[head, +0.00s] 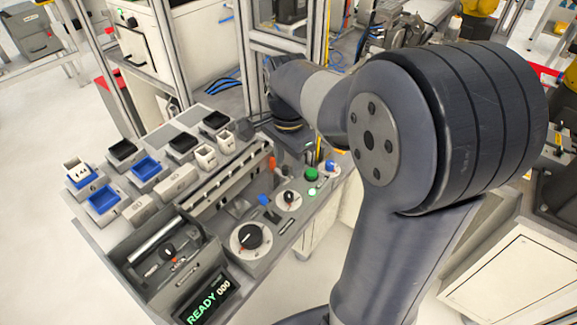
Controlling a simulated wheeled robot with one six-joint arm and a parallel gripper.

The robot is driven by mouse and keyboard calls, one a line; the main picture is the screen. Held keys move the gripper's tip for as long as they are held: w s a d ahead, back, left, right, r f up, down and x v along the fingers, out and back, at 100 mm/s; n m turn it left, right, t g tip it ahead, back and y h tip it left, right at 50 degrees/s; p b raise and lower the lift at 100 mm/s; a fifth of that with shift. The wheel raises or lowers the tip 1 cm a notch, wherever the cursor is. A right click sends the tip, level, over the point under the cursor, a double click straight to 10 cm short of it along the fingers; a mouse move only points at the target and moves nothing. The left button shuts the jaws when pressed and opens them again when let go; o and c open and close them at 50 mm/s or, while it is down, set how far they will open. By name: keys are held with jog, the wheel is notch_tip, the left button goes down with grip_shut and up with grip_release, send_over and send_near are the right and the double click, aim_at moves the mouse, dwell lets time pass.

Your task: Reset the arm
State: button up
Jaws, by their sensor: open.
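My arm rises from the bottom, bends at a large dark joint at upper right and reaches left over the console. My gripper (294,141) is a small dark shape below the wrist, over the back right part of the console (213,215). Its jaws are open; the fingertips are hard to make out, and I see nothing held. Whether the gripper touches anything is unclear.
Blue trays (146,168) and black trays (183,143), some with white blocks, stand at the console's left. Black dials (250,236) and a display reading "READY 000" (208,302) are at the front. Metal frame posts (247,60) rise behind. My arm hides the right side.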

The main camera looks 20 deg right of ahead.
aim_at(289, 194)
jog(key=shift+f, duration=0.1)
notch_tip(289, 194, down, 11)
jog(key=shift+r, duration=0.1)
dwell(0.6)
jog(key=shift+r, duration=0.1)
